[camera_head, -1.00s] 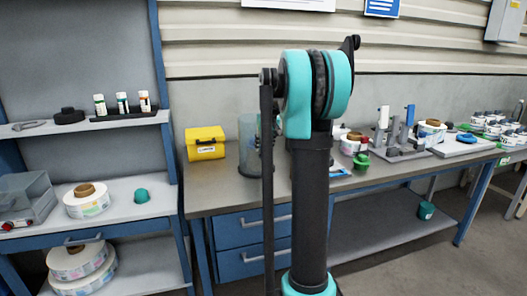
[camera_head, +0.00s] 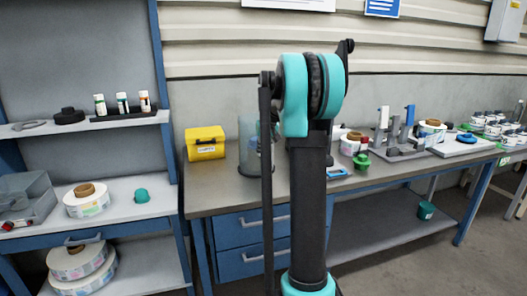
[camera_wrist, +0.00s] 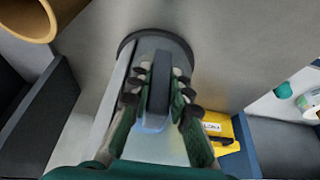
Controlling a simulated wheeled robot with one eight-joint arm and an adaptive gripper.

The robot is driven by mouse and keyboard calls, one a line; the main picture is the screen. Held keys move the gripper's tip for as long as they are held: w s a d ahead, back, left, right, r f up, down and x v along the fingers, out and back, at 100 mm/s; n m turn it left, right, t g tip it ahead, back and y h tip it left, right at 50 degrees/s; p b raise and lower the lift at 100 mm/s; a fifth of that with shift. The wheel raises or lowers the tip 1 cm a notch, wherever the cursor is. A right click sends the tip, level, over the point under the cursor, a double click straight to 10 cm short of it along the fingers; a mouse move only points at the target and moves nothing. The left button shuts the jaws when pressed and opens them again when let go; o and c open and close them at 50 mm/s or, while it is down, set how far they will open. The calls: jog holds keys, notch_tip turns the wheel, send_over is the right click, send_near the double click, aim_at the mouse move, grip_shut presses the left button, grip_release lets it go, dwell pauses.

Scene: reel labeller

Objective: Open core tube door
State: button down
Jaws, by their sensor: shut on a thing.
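The core tube (camera_head: 246,150) is a clear upright cylinder on a dark round base, standing on the bench and partly hidden behind my arm in the head view. In the wrist view its dark round rim (camera_wrist: 186,50) is beyond my fingers. My gripper (camera_wrist: 158,88) is shut on a dark upright bar (camera_wrist: 160,75), which looks like the door's handle. The fingers press on it from both sides. The head view hides my gripper behind the arm. I cannot tell how far the door stands open.
A yellow box (camera_head: 205,143) stands on the bench left of the tube. A shelf unit (camera_head: 140,205) with label reels is at the left. Reels and a grey fixture (camera_head: 400,150) occupy the bench's right side. A tan ring (camera_wrist: 48,22) shows at the wrist view's top left.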

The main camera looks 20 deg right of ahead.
dwell(0.3)
jog(key=a+m+g+h, duration=0.1)
jog(key=a+m+h, duration=0.2)
jog(key=a+m, duration=0.8)
jog(key=w+a+m+g+h, duration=0.1)
jog(key=w+a+m, duration=0.3)
jog(key=w+a, duration=0.6)
jog(key=shift+a+g, duration=0.7)
jog(key=shift+a, duration=1.2)
jog(key=shift+w, duration=0.1)
